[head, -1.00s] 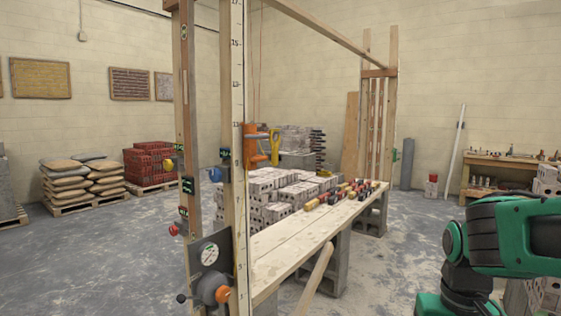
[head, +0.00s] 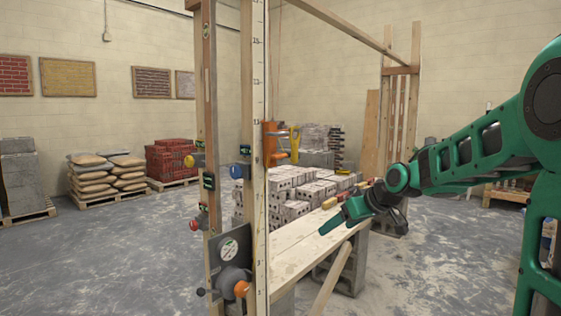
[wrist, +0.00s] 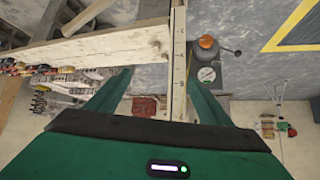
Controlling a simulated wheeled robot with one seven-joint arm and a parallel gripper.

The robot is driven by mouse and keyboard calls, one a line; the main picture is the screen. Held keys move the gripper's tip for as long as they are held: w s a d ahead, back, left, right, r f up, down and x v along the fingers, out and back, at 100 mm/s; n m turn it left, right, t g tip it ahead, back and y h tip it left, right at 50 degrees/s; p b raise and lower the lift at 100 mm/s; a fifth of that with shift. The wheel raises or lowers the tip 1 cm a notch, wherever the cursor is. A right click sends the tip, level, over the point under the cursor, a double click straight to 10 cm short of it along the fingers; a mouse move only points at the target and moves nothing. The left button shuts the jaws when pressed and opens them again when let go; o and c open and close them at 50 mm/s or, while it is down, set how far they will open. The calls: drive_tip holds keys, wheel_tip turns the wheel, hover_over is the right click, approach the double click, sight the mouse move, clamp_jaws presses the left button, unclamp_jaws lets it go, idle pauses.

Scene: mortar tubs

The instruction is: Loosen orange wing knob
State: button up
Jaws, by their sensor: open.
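The orange wing knob (head: 241,289) sits low on the near timber post, below a round white dial (head: 230,249) on a dark plate. The knob also shows in the wrist view (wrist: 207,42), near the top beside the post, next to the dial (wrist: 206,74). My gripper (head: 331,224) is to the right of the post, over the plank bench, well apart from the knob. In the wrist view my gripper (wrist: 160,78) has its green fingers spread, with the post edge between them in the picture and nothing held. The wrist picture looks upside down.
The plank bench (head: 295,252) runs back from the post on grey blocks. A slanted timber (head: 331,277) leans in front of it. Blue (head: 236,171), yellow (head: 189,161) and red (head: 194,224) knobs are higher on the posts.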

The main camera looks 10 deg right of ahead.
drive_tip(key=w+a+r+n+t+y, duration=0.2)
drive_tip(key=w+a+r+t+y, duration=0.1)
drive_tip(key=w+r, duration=0.5)
drive_tip(key=n+t+y, duration=0.2)
drive_tip(key=t+y, duration=0.1)
drive_tip(key=y, duration=0.2)
approach(282, 156)
drive_tip(key=x, duration=0.9)
drive_tip(key=shift+w, duration=0.1)
